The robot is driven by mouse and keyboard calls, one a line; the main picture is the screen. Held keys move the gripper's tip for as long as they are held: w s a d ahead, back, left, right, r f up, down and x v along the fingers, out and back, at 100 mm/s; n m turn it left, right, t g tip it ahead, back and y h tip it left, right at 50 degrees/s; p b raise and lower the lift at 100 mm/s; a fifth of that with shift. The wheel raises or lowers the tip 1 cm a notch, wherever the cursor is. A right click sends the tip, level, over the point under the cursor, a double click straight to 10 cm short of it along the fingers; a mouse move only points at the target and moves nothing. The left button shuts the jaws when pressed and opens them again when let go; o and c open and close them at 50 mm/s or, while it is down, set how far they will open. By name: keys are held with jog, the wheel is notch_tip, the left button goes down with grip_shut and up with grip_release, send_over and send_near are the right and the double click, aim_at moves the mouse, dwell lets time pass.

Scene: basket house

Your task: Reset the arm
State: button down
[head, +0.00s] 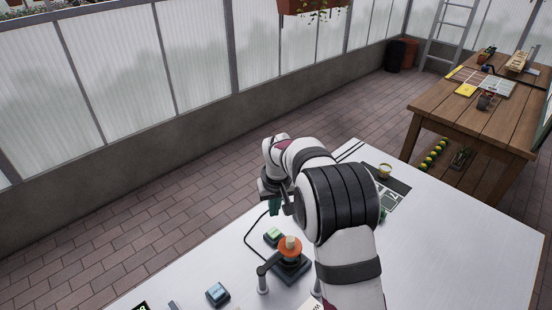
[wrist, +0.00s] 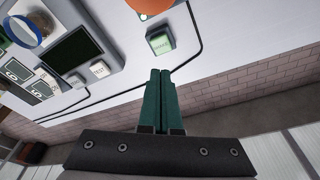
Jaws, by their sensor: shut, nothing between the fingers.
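My gripper (head: 274,207) is over the far side of the white table (head: 455,250), above the green button box. In the wrist view its two green fingers (wrist: 161,75) are pressed together with nothing between them. My white and black arm hides part of the table in the head view.
A green button box (head: 273,235) stands near an orange round piece (head: 290,246) on a dark base. A blue button box (head: 217,293) is at the front. A wooden table (head: 480,115) stands beyond. The table's right side is clear.

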jog(key=s+d+r+m+g, duration=0.1)
jog(key=s+d+r+m, duration=0.15)
jog(key=s+r, duration=0.4)
jog(key=s+d+r+m, duration=0.1)
jog(key=s+d+r, duration=0.25)
jog(key=s, duration=0.55)
jog(key=s+d+m+g+y, duration=0.1)
jog(key=s+m, duration=0.4)
jog(key=s, duration=1.7)
jog(key=shift+s+d+r, duration=0.3)
jog(key=shift+d, duration=0.25)
